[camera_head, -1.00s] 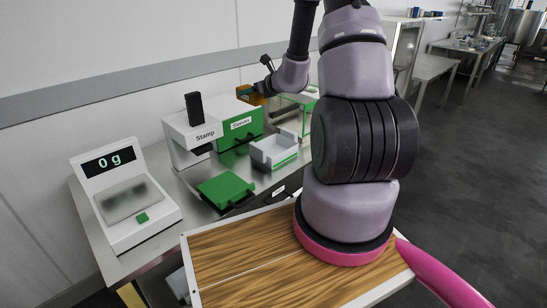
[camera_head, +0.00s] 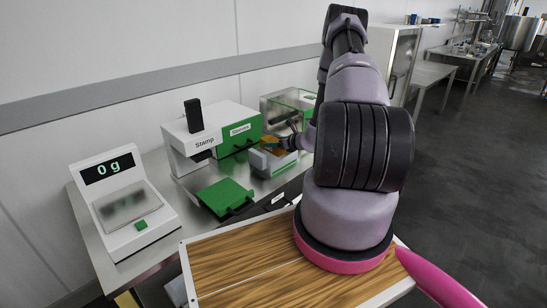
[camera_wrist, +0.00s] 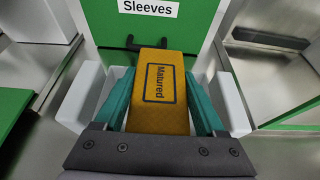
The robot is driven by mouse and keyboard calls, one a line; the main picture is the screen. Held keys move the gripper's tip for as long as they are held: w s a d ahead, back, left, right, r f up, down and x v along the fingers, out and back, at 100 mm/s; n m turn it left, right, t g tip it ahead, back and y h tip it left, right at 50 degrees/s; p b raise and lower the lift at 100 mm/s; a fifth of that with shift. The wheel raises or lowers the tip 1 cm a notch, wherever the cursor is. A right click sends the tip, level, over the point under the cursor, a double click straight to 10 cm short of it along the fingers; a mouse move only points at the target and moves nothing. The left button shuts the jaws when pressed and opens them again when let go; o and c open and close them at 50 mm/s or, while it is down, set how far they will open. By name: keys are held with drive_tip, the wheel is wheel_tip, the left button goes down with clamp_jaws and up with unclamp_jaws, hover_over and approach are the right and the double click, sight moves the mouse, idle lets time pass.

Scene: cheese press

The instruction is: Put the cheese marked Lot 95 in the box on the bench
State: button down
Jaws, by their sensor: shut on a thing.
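My gripper (camera_wrist: 158,76) is shut on an orange-yellow cheese block (camera_wrist: 160,108), its teal fingers on both sides. The cheese's upper face reads "Matured"; no lot number is readable. The white box (camera_wrist: 234,105) has walls to the left and right of the fingers in the wrist view. In the head view, the cheese (camera_head: 270,142) is at the small grey-white box (camera_head: 259,164) on the bench. I cannot tell whether the cheese touches the box floor. My arm partly hides the box.
The green "Sleeves" cabinet (camera_head: 241,129) stands just behind the box, beside the white Stamp machine (camera_head: 205,143). A green flat piece (camera_head: 225,195) lies in front. A scale (camera_head: 118,190) reads 0 g at left. A clear case (camera_head: 290,102) stands behind.

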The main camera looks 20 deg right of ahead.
sight(274, 154)
drive_tip(key=shift+f, duration=2.85)
drive_tip(key=shift+f, duration=0.15)
unclamp_jaws()
